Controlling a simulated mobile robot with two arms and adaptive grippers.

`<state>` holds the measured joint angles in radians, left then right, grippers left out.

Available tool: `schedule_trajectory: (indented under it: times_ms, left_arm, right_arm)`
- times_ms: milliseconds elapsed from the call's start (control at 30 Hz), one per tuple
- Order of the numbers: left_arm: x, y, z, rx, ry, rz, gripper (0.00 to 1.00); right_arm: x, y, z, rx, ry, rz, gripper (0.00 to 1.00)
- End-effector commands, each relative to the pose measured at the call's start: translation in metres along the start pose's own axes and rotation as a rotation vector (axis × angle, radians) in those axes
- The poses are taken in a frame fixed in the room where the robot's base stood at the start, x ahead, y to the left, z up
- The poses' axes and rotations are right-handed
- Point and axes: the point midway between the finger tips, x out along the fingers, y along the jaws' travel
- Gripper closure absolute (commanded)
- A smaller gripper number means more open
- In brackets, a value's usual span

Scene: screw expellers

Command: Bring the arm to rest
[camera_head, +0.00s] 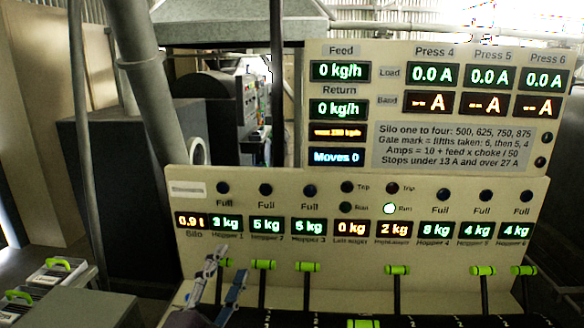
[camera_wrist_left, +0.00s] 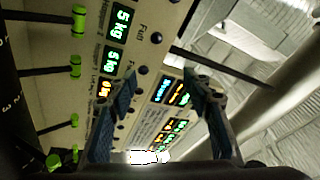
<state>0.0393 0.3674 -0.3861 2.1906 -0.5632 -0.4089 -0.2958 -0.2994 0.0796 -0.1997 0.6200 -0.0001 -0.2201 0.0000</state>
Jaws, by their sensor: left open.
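My left gripper (camera_head: 222,284) is at the lower left of the control panel (camera_head: 240,190) in the head view, in front of the levers' row. Its two blue-grey fingers stand apart with nothing between them. In the left wrist view the open fingers (camera_wrist_left: 165,95) frame part of the panel and its lit displays. Green-tipped levers show at the left of that view, apart from the fingers. My right gripper is in neither view.
Several levers with green handles (camera_head: 397,270) stick out along the panel's lower edge, close to my left gripper. An upper display board (camera_head: 440,100) stands behind. A grey pipe (camera_head: 140,80) rises at the left. Boxes with green handles (camera_head: 55,270) sit at the lower left.

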Motion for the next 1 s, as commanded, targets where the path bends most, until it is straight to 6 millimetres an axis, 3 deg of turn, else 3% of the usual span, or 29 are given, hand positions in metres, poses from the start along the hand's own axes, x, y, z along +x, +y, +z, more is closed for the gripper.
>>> schedule_trajectory:
  times_ms: [33, 100, 167, 300, 500, 800, 833, 1000]
  left_arm:
    - [-0.015, 0.019, 0.026, -0.098, -0.109, 0.054, 0.54]
    - [-0.040, 0.046, 0.059, -0.226, -0.261, 0.129, 0.54]
    - [-0.067, 0.071, 0.083, -0.331, -0.391, 0.195, 0.54]
    - [-0.144, 0.130, 0.121, -0.546, -0.683, 0.352, 0.54]
    - [-0.251, 0.187, 0.133, -0.752, -1.012, 0.538, 0.54]
    - [-0.376, 0.223, 0.108, -0.927, -1.361, 0.751, 0.54]
    - [-0.385, 0.227, 0.106, -0.937, -1.386, 0.767, 0.54]
    - [-0.383, 0.280, 0.134, -0.924, -1.389, 0.774, 0.54]
  right_arm:
    - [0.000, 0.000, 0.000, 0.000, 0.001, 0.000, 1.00]
    - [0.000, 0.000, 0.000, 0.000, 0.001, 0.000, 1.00]
    - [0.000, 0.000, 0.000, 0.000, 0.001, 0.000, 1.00]
    - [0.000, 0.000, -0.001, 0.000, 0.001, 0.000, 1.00]
    - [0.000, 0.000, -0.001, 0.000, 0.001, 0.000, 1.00]
    - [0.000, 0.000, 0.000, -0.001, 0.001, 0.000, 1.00]
    - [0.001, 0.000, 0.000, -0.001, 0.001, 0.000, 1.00]
    - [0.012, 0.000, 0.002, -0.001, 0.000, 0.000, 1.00]
